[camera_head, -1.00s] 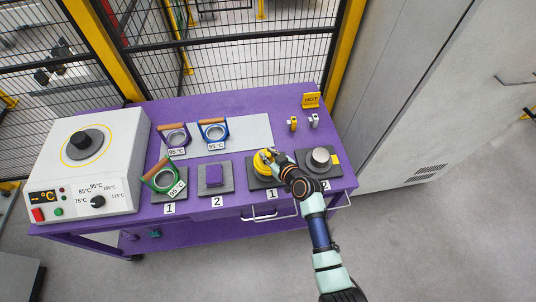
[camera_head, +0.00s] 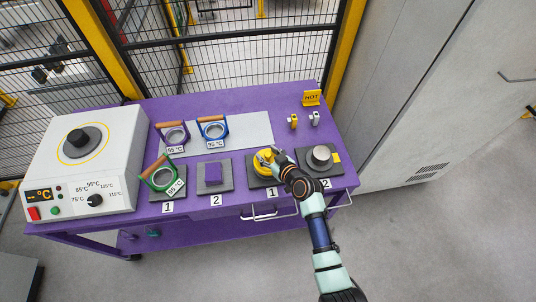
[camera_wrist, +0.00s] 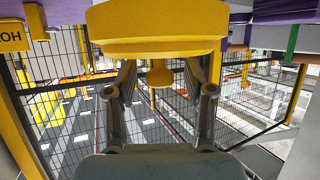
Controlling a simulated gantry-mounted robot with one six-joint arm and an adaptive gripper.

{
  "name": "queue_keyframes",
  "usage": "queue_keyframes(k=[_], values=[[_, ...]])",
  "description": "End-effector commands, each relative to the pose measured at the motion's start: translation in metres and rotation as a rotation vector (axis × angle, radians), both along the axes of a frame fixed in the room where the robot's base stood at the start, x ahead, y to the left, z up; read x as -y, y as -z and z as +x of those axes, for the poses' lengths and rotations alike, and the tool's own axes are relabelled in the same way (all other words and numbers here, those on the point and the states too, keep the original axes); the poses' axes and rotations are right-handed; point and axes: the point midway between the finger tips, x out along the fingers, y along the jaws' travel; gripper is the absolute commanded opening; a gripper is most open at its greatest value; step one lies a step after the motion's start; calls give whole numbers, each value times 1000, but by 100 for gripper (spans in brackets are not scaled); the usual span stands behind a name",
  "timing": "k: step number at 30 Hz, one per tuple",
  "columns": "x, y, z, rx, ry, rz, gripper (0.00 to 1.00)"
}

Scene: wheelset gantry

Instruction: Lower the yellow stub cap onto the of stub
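The yellow stub cap (camera_head: 262,168) is over the plate marked 1, right of the middle of the purple table. It hides what is under it, so I cannot tell whether it rests on a stub. Background shows on both sides of the knob.
A bare grey stub (camera_head: 320,157) stands on the plate marked 2, just right of my gripper. A HOT sign (camera_head: 311,98) and a wire fence (camera_head: 230,50) are behind.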

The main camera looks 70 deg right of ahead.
Motion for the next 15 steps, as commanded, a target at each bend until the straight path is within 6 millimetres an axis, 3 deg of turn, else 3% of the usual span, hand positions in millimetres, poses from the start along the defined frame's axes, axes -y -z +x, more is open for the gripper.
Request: queue_keyframes(k=[8,15], values=[[-7,-4,-11,1,0,1,53],[-36,-27,-56,0,2,0,53]])
